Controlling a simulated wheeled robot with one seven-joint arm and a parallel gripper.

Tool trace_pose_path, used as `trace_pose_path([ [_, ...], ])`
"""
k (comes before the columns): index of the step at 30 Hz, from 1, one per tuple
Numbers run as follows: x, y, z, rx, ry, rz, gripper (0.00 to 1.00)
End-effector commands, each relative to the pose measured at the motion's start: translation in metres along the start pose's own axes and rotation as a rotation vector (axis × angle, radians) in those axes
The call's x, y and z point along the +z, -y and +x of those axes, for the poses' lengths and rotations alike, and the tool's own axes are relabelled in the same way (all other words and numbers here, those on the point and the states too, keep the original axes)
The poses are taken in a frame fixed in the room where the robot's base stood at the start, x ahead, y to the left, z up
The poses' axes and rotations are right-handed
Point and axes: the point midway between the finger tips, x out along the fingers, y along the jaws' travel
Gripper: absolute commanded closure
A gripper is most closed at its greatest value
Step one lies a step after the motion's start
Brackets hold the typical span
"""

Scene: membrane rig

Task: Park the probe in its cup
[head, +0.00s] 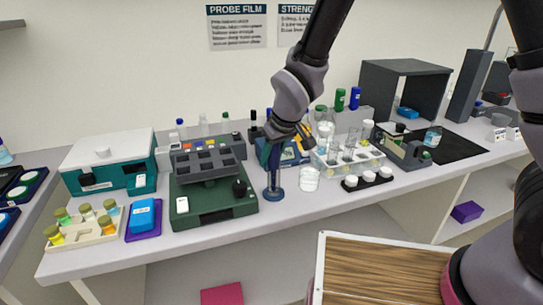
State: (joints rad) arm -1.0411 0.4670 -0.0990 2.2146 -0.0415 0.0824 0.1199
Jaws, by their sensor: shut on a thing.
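My gripper (275,140) is over the middle of the bench, pointing down, and is shut on the probe. The probe is small here and mostly hidden by the fingers, so its tip cannot be made out. Just below the gripper stands a dark blue upright holder (273,181) with a round foot, which looks like the probe's cup. The gripper is at or just above the holder's top; whether the probe is inside it or only in front of it cannot be told.
A green device (215,208) with a grey block stands left of the holder. A white beaker (309,179) is close on its right. A clear rack of cups (345,160) and a black strip with white cups (368,180) stand further right. Bottles line the back.

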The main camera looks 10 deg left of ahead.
Motion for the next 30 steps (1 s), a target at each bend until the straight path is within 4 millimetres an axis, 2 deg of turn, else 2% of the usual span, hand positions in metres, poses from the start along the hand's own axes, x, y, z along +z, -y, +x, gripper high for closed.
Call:
trace_pose_path([
  [8,0.002,0.0,0.004,0.0,0.001,0.0,0.98],
  [9,0.002,0.0,0.004,0.0,0.0,0.0,0.54],
  [11,0.002,0.0,0.004,0.0,0.0,0.0,0.31],
  [12,0.002,0.0,0.004,0.0,0.0,0.0,0.23],
  [23,0.001,0.0,0.0,0.0,-0.001,0.0,0.23],
  [26,0.0,0.001,-0.011,-0.001,-0.004,-0.001,0.23],
  [30,0.0,0.0,-0.038,-0.001,-0.006,0.0,0.23],
])
